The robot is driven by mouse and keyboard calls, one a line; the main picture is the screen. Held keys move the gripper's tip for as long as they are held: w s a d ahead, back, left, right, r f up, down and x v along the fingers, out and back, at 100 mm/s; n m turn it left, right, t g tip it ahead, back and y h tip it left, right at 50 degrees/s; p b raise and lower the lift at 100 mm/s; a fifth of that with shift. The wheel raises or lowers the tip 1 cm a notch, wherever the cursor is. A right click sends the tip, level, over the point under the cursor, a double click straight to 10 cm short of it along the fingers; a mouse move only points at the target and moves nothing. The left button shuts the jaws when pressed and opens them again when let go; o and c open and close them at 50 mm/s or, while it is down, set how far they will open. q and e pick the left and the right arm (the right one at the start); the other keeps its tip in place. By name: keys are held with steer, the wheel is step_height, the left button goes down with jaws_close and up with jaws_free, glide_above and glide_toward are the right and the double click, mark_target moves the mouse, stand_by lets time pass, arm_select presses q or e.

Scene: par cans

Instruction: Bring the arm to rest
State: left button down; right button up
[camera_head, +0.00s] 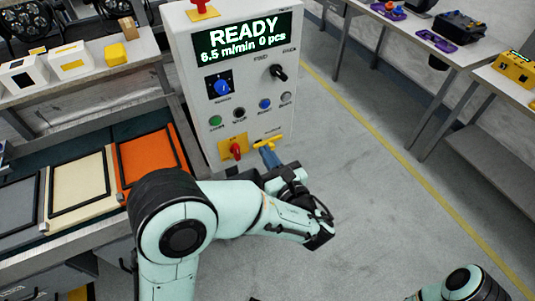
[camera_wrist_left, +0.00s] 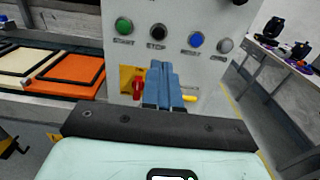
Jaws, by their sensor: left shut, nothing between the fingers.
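My left arm comes in from the bottom of the head view and bends across in front of the control cabinet (camera_head: 192,75). My left gripper (camera_head: 266,150) points at the lower part of the cabinet face, near a yellow handle and a red knob (camera_head: 235,150). In the left wrist view its blue fingers (camera_wrist_left: 162,75) are together with nothing between them. They overlap the yellow and red panel area; I cannot tell whether they touch it. Part of my right arm shows at the bottom right of the head view, but its gripper is out of sight.
The cabinet display reads READY, 6.5 m/min, 0 pcs. A conveyor with grey, cream and orange framed panels (camera_head: 150,157) lies left. A table with boxes (camera_head: 75,60) stands behind it. Benches with tools (camera_head: 440,40) line the right. Open floor (camera_head: 370,200) lies between, with a yellow line.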

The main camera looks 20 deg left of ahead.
stand_by(0.3)
arm_select(q)
steer(key=s+a+f+n+g+h, duration=0.1)
steer(key=s+a+f+g, duration=0.15)
steer(key=f, duration=0.45)
steer(key=s+a+f+g+h, duration=0.1)
steer(key=f+g, duration=0.2)
steer(key=f, duration=0.4)
steer(key=s+f+n+g+h+p, duration=0.1)
steer(key=s+f+n+g+h, duration=0.55)
steer(key=s+f, duration=0.7)
steer(key=s+d+f+n+g+h, duration=0.5)
steer(key=s+d+f+n+h, duration=0.25)
steer(key=s+f+n, duration=0.2)
step_height(320, 180, down, 6)
steer(key=n+t+h+p, duration=0.1)
steer(key=n+t, duration=0.3)
steer(key=n, duration=0.9)
steer(key=shift+w+d, duration=0.35)
steer(key=shift+w, duration=0.05)
arm_select(e)
steer(key=r, duration=0.1)
steer(key=w+r, duration=0.1)
steer(key=r, duration=0.1)
steer(key=shift+w, duration=0.2)
steer(key=shift+o, duration=0.2)
steer(key=shift+f, duration=0.1)
